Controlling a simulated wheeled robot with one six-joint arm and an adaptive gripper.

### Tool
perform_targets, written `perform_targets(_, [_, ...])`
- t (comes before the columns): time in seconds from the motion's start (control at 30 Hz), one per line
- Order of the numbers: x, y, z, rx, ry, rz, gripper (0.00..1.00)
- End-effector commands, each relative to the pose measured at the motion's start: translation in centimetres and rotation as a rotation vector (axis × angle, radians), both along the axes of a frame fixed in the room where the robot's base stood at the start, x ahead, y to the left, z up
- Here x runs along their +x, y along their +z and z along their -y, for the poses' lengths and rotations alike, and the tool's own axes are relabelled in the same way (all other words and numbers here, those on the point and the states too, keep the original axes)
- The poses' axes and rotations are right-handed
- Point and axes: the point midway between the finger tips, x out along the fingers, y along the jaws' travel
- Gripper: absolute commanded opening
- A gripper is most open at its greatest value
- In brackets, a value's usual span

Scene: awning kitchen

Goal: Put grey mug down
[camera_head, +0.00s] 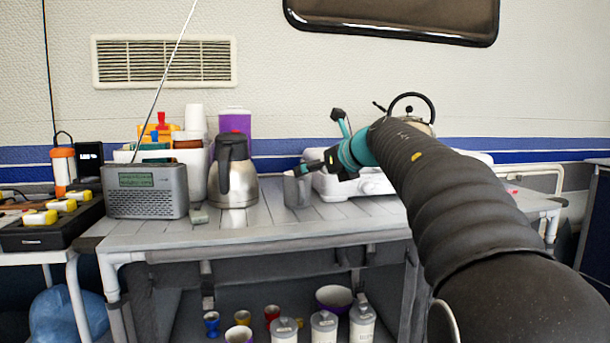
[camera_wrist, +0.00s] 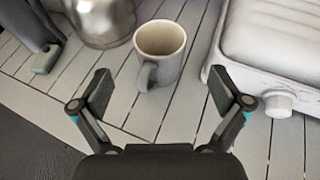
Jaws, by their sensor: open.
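The grey mug (camera_head: 297,190) stands upright on the slatted grey table (camera_head: 240,232), right of the steel jug. In the wrist view the mug (camera_wrist: 160,50) shows its empty inside, and its handle points toward my gripper. My gripper (camera_wrist: 161,92) is open, with its two fingers spread apart and nothing between them. The mug sits just beyond the fingertips, apart from them. In the head view my gripper (camera_head: 312,168) is beside the mug at its upper right, partly in line with it.
A steel jug (camera_head: 233,172) and a grey radio (camera_head: 146,190) stand left of the mug. A white stove (camera_wrist: 270,45) with a knob is close on the right. Bare slats lie in front of the mug. Cups and bottles stand on the shelf (camera_head: 250,305) below.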

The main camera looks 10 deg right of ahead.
Motion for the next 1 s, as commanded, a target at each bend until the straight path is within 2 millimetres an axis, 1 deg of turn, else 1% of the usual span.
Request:
perform_targets(0.03, [-0.9,0.5,0.4,0.001,-0.002,0.001,0.99])
perform_targets(0.1, [-1.8,0.9,0.8,0.001,-0.002,0.001,0.99])
perform_targets(0.3, [-3.4,1.5,1.4,0.001,0.0,0.0,0.99])
perform_targets(0.6, [-3.7,1.6,1.5,0.001,0.001,-0.001,0.99])
perform_targets(0.7, [-3.8,2.1,1.2,0.033,-0.011,0.012,0.99])
perform_targets(0.77, [-4.0,2.8,0.7,0.091,-0.034,0.033,0.99])
perform_targets(0.87, [-4.7,4.8,-0.4,0.274,-0.104,0.091,0.99])
perform_targets(0.9, [-5.2,5.7,-0.7,0.375,-0.145,0.116,0.99])
perform_targets(0.97, [-6.1,6.9,-0.8,0.544,-0.217,0.146,0.99])
perform_targets(1.0, [-6.8,7.4,-0.7,0.662,-0.268,0.162,0.99])
